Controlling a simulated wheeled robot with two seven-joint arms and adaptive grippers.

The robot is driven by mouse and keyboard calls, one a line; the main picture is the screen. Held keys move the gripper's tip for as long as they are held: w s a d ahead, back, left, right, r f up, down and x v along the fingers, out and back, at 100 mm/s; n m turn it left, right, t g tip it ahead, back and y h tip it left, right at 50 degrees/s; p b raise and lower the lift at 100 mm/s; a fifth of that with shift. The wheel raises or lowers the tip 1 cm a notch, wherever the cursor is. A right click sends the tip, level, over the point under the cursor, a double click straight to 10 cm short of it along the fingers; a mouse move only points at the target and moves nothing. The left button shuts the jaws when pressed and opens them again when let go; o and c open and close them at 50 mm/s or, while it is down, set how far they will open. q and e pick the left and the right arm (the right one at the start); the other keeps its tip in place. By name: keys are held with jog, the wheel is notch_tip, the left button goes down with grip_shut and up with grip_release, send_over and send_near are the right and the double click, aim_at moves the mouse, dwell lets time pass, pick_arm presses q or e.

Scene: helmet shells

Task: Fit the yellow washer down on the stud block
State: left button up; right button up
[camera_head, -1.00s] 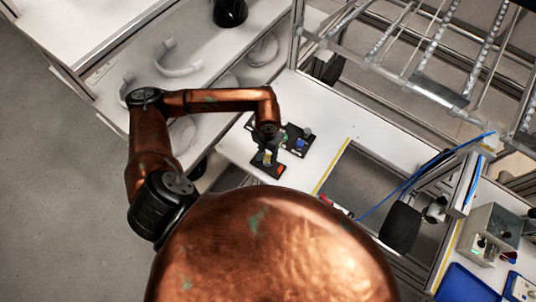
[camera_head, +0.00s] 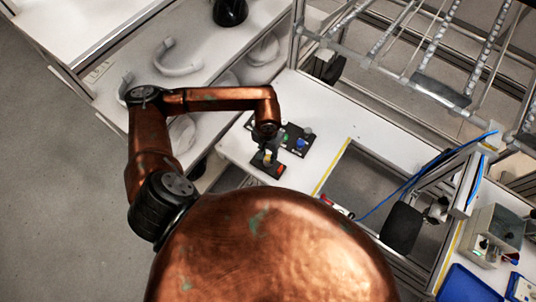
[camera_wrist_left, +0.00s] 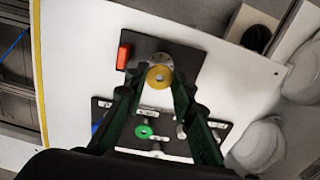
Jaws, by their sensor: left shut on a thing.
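My left gripper (camera_wrist_left: 157,82) is shut on the yellow washer (camera_wrist_left: 160,77), which lies between its fingertips. The washer also shows as a small yellow patch under the gripper (camera_head: 266,153) in the head view. A dark square block (camera_wrist_left: 187,62) with an orange piece (camera_wrist_left: 124,56) and a round grey disc (camera_wrist_left: 160,59) lies just beyond the fingertips; I take it as the stud block. In the wrist view the washer partly overlaps the disc. I cannot tell whether they touch. My right gripper is not in view.
A second dark board (camera_head: 298,139) carries a blue piece (camera_head: 301,144); a green washer (camera_wrist_left: 144,131) shows on it in the wrist view. The white table (camera_head: 350,118) is clear to the right up to a yellow-edged opening. White curved shells (camera_head: 180,60) lie on the shelf at left.

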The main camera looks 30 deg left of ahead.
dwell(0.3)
pick_arm(q)
jog(key=shift+b, duration=0.5)
jog(key=shift+b, duration=0.4)
dwell(0.5)
jog(key=shift+f+b, duration=1.7)
jog(key=shift+b, duration=0.2)
jog(key=shift+r, duration=0.15)
jog(key=shift+r+p, duration=0.5)
jog(key=shift+r, duration=0.75)
jog(key=shift+b, duration=0.45)
jog(key=shift+b, duration=0.8)
dwell(1.2)
